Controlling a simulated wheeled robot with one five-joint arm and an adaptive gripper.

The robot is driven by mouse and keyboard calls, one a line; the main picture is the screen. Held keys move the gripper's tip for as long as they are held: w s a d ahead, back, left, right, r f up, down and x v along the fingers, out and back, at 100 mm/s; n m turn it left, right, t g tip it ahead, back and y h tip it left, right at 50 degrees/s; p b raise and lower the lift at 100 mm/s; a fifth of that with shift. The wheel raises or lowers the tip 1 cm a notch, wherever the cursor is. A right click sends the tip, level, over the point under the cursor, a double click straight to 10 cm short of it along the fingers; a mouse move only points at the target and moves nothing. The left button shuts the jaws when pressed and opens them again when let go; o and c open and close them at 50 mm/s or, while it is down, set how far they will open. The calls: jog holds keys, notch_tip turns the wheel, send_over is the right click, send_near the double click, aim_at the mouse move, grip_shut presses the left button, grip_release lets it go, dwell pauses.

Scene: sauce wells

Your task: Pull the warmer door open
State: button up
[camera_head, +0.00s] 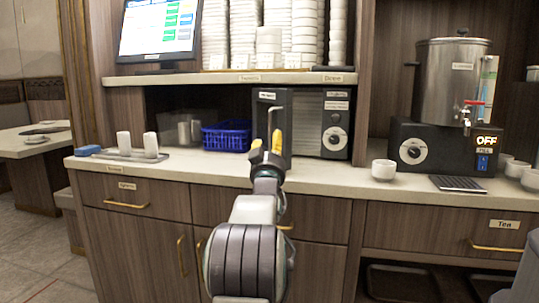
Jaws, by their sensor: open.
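The warmer (336,146) is a dark box on the counter under the shelf, with a grey control panel and a black knob on its right side. Its dark door (285,112) is on the left of its front, with a small white label near the top and a pale upright handle (270,118). My gripper (267,144) is in front of the door at the handle's lower end, its yellow-tipped fingers apart. It hides the lower part of the door. I cannot tell whether the fingers touch the handle or whether the door is slightly ajar.
A blue basket (226,137) stands left of the warmer. A white cup (383,170) and a steel urn (452,80) on a black heater (425,140) are to the right. The counter front (325,178) is clear.

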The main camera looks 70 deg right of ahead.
jog(key=shift+v, duration=2.05)
jog(key=shift+r, duration=0.1)
